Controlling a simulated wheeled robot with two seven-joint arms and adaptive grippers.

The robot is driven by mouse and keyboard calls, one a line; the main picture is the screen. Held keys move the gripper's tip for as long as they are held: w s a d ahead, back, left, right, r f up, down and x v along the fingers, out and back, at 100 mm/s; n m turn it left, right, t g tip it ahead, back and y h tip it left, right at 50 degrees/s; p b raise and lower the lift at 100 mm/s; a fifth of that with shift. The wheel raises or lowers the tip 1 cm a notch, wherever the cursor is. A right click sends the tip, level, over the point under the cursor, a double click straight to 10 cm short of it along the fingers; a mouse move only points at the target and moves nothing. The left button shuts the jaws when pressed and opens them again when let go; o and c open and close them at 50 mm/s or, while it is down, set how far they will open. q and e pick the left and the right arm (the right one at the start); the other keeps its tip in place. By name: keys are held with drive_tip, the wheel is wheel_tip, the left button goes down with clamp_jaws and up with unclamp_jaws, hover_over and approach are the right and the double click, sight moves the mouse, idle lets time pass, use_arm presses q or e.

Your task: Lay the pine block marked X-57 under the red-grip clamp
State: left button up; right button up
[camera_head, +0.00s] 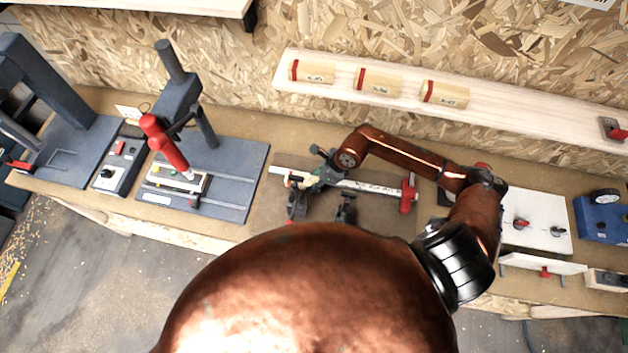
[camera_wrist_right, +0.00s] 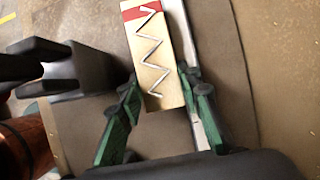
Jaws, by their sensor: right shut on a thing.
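My right gripper (camera_head: 312,182) is shut on a pale pine block with a red end (camera_wrist_right: 166,62), low over the middle of the bench. In the right wrist view the block lies between the green fingers (camera_wrist_right: 158,100). It bears a grey zigzag on its face; I cannot read a code there. A bar clamp with a red grip (camera_head: 407,194) lies beside the gripper, its grip to the right. A metal bar (camera_wrist_right: 205,112) runs along the block's right side in the wrist view; I cannot tell if they touch. My left gripper is out of view.
Three red-ended pine blocks, one of them in the middle (camera_head: 377,82), lie on the wall shelf (camera_head: 335,97), labels unreadable. A blue-grey stand with a red lever (camera_head: 165,143) is at left. A white board with red-tipped clamps (camera_head: 540,222) is at right.

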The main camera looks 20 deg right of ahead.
drive_tip(key=shift+f, duration=0.3)
drive_tip(key=o, duration=1.3)
drive_tip(key=shift+o, duration=0.2)
drive_tip(key=shift+r+p, duration=0.4)
drive_tip(key=shift+r, duration=0.2)
drive_tip(key=b+v, duration=0.2)
drive_tip(key=v, duration=1)
drive_tip(key=shift+b, duration=0.3)
